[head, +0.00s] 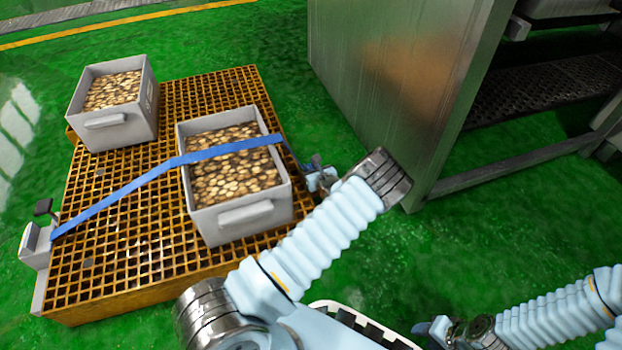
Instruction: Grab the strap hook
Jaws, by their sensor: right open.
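A blue strap (120,192) runs from a grey fixture with a dark handle (37,240) at the platform's left edge. It crosses over the nearer grey bin and goes down past the bin's right side. Its right end reaches my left gripper (318,176), which is at the right edge of the orange grate platform, beside the metal cabinet. The strap hook is too small and too covered there to make out, and so is whether the jaws hold it. My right gripper (430,330) is open at the bottom, away from the strap.
The nearer grey bin (245,215) and a farther grey bin (125,130), both full of round brownish pieces, stand on the orange grate platform (130,250). A metal cabinet (400,75) stands close on the right. Green floor (480,215) is clear in front of it.

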